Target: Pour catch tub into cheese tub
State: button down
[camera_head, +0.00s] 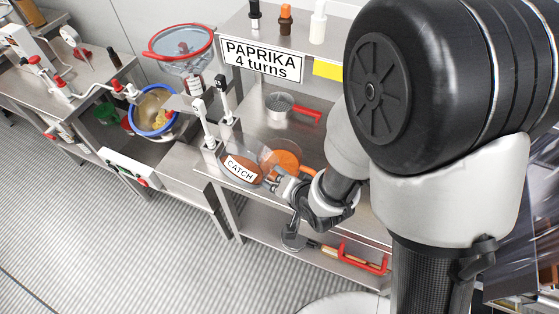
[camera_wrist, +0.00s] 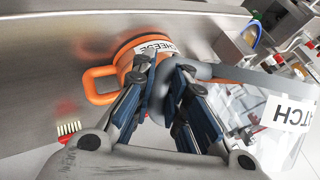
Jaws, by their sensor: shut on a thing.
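The catch tub is clear with a white CATCH label; it shows in the head view (camera_head: 241,169) and at the right of the wrist view (camera_wrist: 268,112). My gripper (camera_head: 279,182) is shut on its grey handle, which shows between the fingers (camera_wrist: 166,92) in the wrist view. The tub looks tilted in the head view; reddish-brown powder shows around its label. The cheese tub (camera_head: 286,160) is orange, with an orange handle and a CHEESE label (camera_wrist: 153,48). It stands on the steel bench just beside the catch tub, partly hidden by my gripper. I cannot tell whether the tubs touch.
Two small posts (camera_head: 203,125) stand at the bench's left edge. A PAPRIKA sign (camera_head: 262,60) hangs from the shelf behind. A blue-rimmed bowl (camera_head: 154,110) is left.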

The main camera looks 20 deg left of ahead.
jog(key=shift+d+f+b, duration=0.1)
jog(key=shift+f+b, duration=0.25)
jog(key=shift+b, duration=0.55)
jog(key=shift+s+d+r+p, duration=0.1)
jog(key=shift+r+p, duration=0.2)
jog(key=shift+p, duration=0.4)
jog(key=shift+r+p, duration=0.1)
jog(key=shift+p, duration=0.2)
jog(key=shift+g, duration=0.3)
jog(key=shift+f+p, duration=0.2)
jog(key=shift+p, duration=0.25)
jog(key=shift+f+g+p, duration=0.1)
jog(key=shift+g+p, duration=0.2)
jog(key=shift+y+p, duration=0.3)
jog(key=shift+p, duration=0.05)
jog(key=shift+s+f+m+g+p, duration=0.1)
jog(key=shift+f+m+g+p, duration=0.3)
jog(key=shift+p, duration=0.65)
